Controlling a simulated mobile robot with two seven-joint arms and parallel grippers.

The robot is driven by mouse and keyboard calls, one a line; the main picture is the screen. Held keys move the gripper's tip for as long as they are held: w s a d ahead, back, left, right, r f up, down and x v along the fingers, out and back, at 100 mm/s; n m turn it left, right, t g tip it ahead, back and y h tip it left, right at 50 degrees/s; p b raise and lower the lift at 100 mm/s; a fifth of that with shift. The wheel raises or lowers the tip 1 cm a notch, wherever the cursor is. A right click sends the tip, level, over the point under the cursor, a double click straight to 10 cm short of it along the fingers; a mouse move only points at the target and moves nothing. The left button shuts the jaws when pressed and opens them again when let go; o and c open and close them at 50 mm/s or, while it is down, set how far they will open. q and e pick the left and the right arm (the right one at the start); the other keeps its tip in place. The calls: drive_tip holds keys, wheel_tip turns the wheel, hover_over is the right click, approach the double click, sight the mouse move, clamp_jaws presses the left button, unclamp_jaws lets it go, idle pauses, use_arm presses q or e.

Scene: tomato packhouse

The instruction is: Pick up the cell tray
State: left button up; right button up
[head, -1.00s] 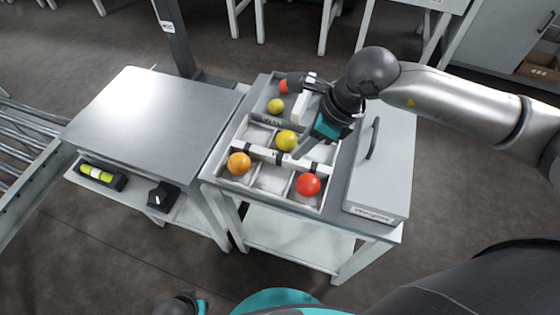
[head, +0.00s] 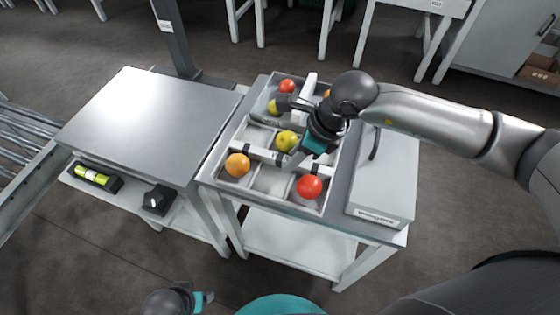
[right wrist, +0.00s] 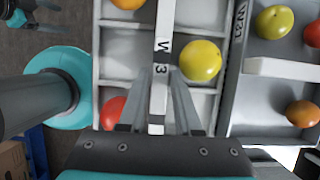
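The cell tray (head: 222,178) is a pale grey tray with square cells on the table. A white bar handle with dark bands (head: 262,153) crosses its middle; its label shows in the right wrist view (right wrist: 162,48). An orange tomato (head: 237,165), a yellow one (head: 287,141) and a red one (head: 309,187) sit in its cells. My right gripper (head: 294,157) is over the handle. In the right wrist view its fingers (right wrist: 160,95) are apart, one on each side of the bar, with gaps showing. My left gripper (head: 204,299) is low at the bottom edge, its fingers unclear.
A second tray (right wrist: 234,75) with several tomatoes stands right behind the cell tray. A grey box with a dark handle (head: 385,185) stands close on the right. A bare metal-topped table (head: 150,120) is on the left, with a roller conveyor (head: 30,150) beyond it.

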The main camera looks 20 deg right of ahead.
drive_tip(key=shift+f, duration=0.25)
idle(0.4)
clamp_jaws()
idle(0.6)
